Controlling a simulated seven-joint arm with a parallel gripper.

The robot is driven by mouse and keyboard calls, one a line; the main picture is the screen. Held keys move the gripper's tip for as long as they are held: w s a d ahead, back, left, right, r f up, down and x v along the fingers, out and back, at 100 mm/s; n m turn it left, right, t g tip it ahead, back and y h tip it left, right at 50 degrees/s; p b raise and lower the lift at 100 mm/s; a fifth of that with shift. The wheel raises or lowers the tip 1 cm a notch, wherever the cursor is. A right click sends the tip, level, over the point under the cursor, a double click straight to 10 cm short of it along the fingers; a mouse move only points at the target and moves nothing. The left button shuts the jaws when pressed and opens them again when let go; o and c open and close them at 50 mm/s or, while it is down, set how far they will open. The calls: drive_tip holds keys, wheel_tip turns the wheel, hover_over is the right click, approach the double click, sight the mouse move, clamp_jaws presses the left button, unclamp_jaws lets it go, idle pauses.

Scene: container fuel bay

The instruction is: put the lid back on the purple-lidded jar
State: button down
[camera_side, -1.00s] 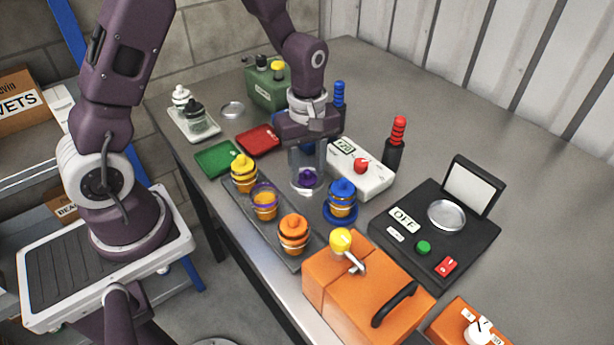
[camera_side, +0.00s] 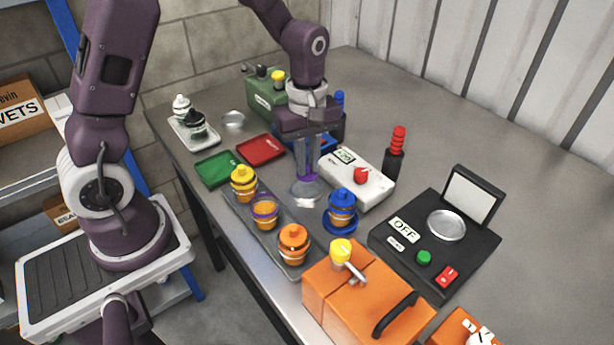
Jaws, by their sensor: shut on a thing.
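The purple lid (camera_side: 308,177) is between the fingertips of my gripper (camera_side: 307,170). My gripper is shut on it and holds it just above a round clear or metal dish (camera_side: 307,192). The open jar with a purple rim (camera_side: 265,213) stands upright on the dark tray, between the yellow-lidded jar (camera_side: 243,182) and the orange-lidded jar (camera_side: 293,243). Its amber contents show at the top. My gripper is to the right of it and higher.
A blue-lidded jar (camera_side: 341,207) on a blue dish stands right of the tray (camera_side: 237,205). An orange case (camera_side: 365,300) stands at the front. Green (camera_side: 215,169) and red (camera_side: 261,150) trays lie left.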

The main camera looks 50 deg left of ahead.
drive_tip(key=r, duration=0.5)
drive_tip(key=shift+s+d+r, duration=0.1)
drive_tip(key=shift+s+r, duration=0.2)
drive_tip(key=s+d+r, duration=0.2)
drive_tip(key=s+r, duration=0.1)
drive_tip(key=s, duration=0.8)
drive_tip(key=shift+s+d+f, duration=0.1)
drive_tip(key=shift+d+f, duration=0.05)
drive_tip(key=shift+f, duration=2.95)
drive_tip(key=shift+f, duration=0.15)
drive_tip(key=c, duration=0.9)
unclamp_jaws()
